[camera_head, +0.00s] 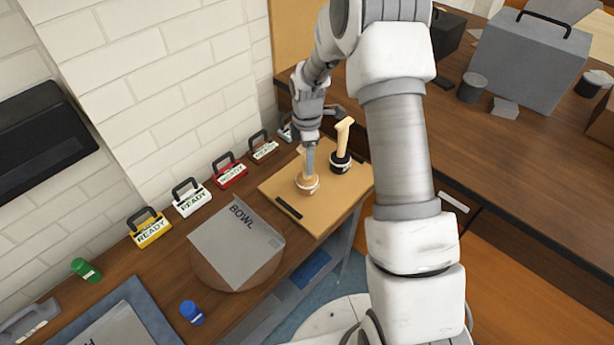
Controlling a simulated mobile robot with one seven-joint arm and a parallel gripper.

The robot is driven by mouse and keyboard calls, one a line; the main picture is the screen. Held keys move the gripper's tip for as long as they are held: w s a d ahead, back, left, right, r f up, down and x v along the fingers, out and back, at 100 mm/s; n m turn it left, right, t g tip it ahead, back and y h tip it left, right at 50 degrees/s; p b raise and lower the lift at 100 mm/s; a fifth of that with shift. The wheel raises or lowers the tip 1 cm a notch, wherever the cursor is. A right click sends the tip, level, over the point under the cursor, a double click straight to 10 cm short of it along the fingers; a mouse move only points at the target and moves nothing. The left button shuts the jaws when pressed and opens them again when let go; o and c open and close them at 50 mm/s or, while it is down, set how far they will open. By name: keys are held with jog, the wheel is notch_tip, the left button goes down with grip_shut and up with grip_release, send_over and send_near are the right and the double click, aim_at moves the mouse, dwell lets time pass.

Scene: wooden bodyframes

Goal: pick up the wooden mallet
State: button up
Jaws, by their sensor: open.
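The wooden mallet (307,184) stands upright on a tan board (278,188) on the wooden workbench, with its round pale-wood head down. My gripper (309,160) points down right over it, with its fingers at the upright handle. The handle is mostly hidden behind the fingers, so I cannot tell whether they touch it. The gripper is open.
A dark bar (288,207) lies on the board's left edge. A grey sheet marked BOWL (236,242) lies on a round wooden piece to the left. Tagged padlocks, such as the red one (230,172), line the brick wall. My arm crosses the right side of the view.

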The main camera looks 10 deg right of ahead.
aim_at(306, 186)
notch_tip(306, 186, down, 3)
jog(key=shift+s+f, duration=0.1)
jog(key=shift+a, duration=0.1)
grip_shut()
dwell(0.3)
